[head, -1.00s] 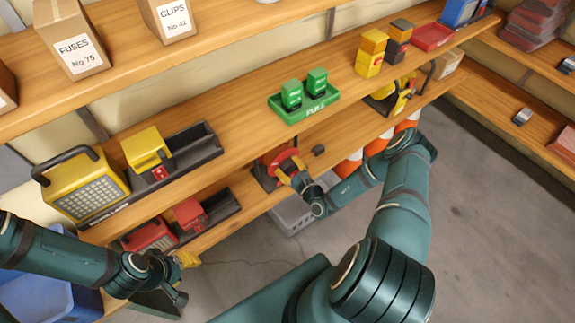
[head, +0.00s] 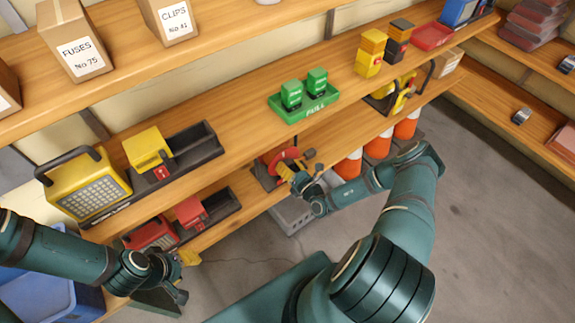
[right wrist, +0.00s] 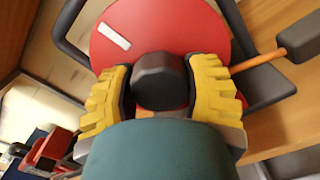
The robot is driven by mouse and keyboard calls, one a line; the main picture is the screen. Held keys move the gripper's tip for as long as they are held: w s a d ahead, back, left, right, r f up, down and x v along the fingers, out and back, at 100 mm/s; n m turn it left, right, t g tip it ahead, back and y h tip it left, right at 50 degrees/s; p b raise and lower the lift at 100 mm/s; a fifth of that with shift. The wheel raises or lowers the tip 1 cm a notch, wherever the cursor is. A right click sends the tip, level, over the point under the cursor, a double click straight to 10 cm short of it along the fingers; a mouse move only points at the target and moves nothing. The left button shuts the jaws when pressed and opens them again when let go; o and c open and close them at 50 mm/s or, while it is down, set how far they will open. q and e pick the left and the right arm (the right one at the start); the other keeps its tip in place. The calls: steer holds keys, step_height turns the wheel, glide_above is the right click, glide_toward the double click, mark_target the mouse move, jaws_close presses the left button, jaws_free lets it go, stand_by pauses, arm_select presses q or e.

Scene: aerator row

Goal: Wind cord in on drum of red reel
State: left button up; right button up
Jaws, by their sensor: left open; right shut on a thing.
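The red reel (head: 276,157) stands on the lower shelf in a dark frame. Its red disc (right wrist: 160,28) with a white mark fills the top of the right wrist view. My right gripper (head: 297,178) is at the reel's front; its yellow fingers (right wrist: 158,92) are shut on a dark round knob (right wrist: 158,75) in front of the disc. An orange cord (right wrist: 262,60) runs from the reel to a dark block (right wrist: 301,37). The drum's windings are hidden. My left gripper (head: 187,267) is open and empty, low at the left, away from the reel.
A green tray (head: 305,110) with two green items is on the shelf above. Orange-and-white cones (head: 378,146) stand to the reel's right, and a grey crate (head: 291,216) is below. Red items (head: 190,212) sit in a dark tray at left. The floor at right is clear.

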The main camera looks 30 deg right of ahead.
steer(key=shift+s+a+f+m, duration=0.1)
steer(key=shift+f+m, duration=0.05)
steer(key=shift+m, duration=0.45)
steer(key=o, duration=1.2)
steer(key=s, duration=0.8)
steer(key=s+d, duration=0.1)
steer(key=s, duration=0.3)
